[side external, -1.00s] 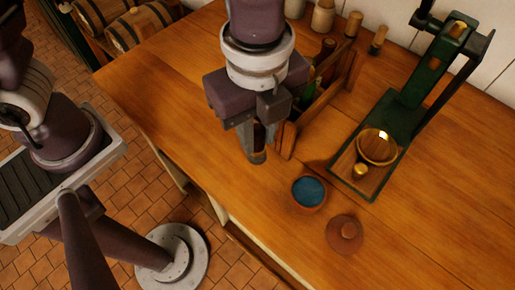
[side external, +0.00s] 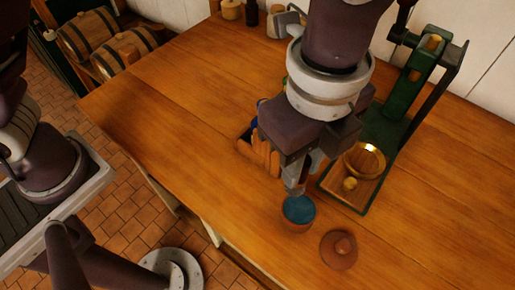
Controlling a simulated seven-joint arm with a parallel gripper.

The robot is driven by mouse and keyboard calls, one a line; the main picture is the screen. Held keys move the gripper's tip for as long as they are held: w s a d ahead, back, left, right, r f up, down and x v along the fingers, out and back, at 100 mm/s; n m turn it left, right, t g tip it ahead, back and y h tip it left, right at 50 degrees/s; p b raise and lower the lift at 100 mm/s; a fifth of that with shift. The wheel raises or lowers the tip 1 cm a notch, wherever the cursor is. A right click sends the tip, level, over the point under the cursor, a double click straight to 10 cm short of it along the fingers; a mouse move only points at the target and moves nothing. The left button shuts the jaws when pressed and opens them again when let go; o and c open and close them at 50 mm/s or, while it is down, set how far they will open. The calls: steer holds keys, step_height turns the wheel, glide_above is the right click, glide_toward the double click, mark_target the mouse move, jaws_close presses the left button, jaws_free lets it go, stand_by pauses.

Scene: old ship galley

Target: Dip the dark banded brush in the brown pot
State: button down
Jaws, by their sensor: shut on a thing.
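The brown pot (side external: 298,226) stands open on the wooden counter, with a blue-teal filling inside. Its brown knobbed lid (side external: 338,250) lies on the counter just to the right and nearer the camera. My gripper (side external: 295,188) points down at the pot's far rim, its tips overlapping the rim in the picture. It is shut on a slim thing, apparently the dark banded brush, which is mostly hidden by the fingers. I cannot tell whether the brush end is above the pot or in the filling.
A green metal stand (side external: 388,133) with a brass-rimmed bowl (side external: 365,161) is close to the right of my gripper. A wooden rack (side external: 262,152) is partly hidden behind it. Small containers (side external: 231,10) stand at the back. The counter's left side is clear.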

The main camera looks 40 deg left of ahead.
steer(key=shift+w+d+f, duration=0.1)
steer(key=shift+d+f, duration=0.2)
steer(key=shift+f, duration=0.7)
steer(key=shift+d+f, duration=0.35)
steer(key=shift+f, duration=0.65)
steer(key=shift+w+d+f, duration=0.1)
steer(key=shift+d+f, duration=0.2)
steer(key=shift+f, duration=0.7)
steer(key=shift+s+f, duration=0.1)
steer(key=shift+f, duration=0.5)
steer(key=shift+r, duration=0.1)
step_height(320, 180, up, 7)
